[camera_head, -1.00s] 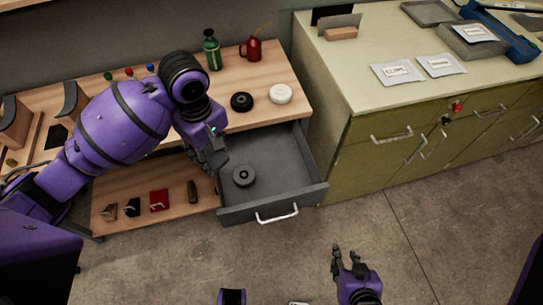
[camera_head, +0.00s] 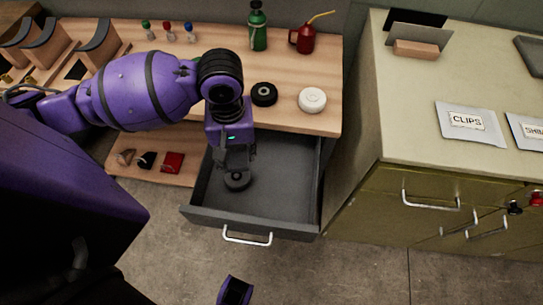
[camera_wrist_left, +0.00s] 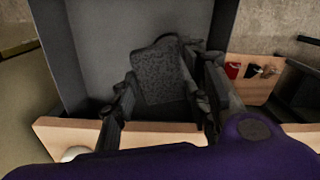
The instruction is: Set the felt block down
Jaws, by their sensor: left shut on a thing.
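My left gripper (camera_head: 236,157) reaches down over the open grey drawer (camera_head: 285,205). In the left wrist view its fingers (camera_wrist_left: 165,105) are shut on a dark grey, speckled block, the felt block (camera_wrist_left: 160,78).
A black disc (camera_head: 264,94), a white disc (camera_head: 312,100), a green bottle (camera_head: 257,28) and a red oil can (camera_head: 304,39) stand on the bench. A green cabinet (camera_head: 400,200) stands to the right. The drawer's right part is clear.

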